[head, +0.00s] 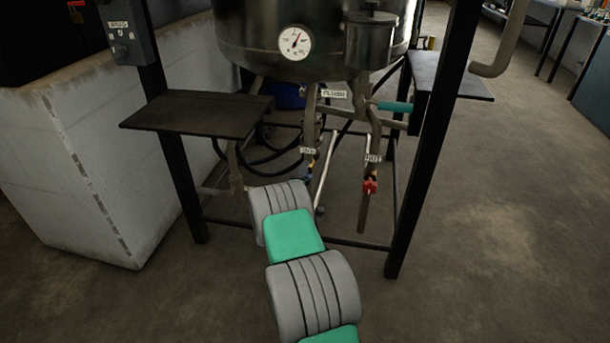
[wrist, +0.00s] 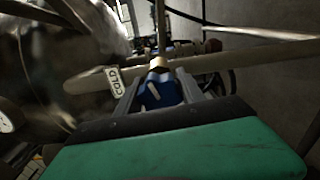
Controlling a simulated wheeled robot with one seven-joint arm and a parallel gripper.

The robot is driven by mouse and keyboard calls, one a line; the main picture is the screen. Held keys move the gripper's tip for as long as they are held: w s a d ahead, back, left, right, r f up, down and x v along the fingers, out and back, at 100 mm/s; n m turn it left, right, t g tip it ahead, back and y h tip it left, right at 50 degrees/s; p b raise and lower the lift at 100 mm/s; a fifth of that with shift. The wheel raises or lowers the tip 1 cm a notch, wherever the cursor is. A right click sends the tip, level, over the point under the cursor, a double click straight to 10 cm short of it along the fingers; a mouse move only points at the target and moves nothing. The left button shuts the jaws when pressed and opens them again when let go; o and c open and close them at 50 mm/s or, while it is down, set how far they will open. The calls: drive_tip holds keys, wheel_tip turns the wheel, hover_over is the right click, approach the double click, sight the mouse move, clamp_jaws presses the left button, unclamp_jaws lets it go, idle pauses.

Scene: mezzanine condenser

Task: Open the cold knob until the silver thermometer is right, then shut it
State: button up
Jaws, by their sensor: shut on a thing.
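The cold knob (wrist: 162,93) is blue and sits below a brass fitting on a pipe, beside a COLD label (wrist: 115,82). My gripper (wrist: 160,88) is shut on this knob, with one finger on each side of it. In the head view a bit of blue shows under the left pipe's label, and my arm hides most of the gripper. The round white-faced thermometer (head: 295,41) is on the front of the dark tank. Its needle points up and slightly right; the scale is too small to read.
A red knob (head: 370,186) hangs on the pipe to the right. A dark shelf (head: 196,114) juts out at left, and black frame legs stand on both sides. A teal-handled lever (head: 394,107) is above the red knob. The floor at right is clear.

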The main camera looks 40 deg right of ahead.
drive_tip(key=o, duration=1.4)
drive_tip(key=shift+c, duration=0.2)
drive_tip(key=p+v, duration=0.1)
drive_tip(key=v, duration=0.6)
drive_tip(key=shift+s+a, duration=0.2)
drive_tip(key=shift+a, duration=0.15)
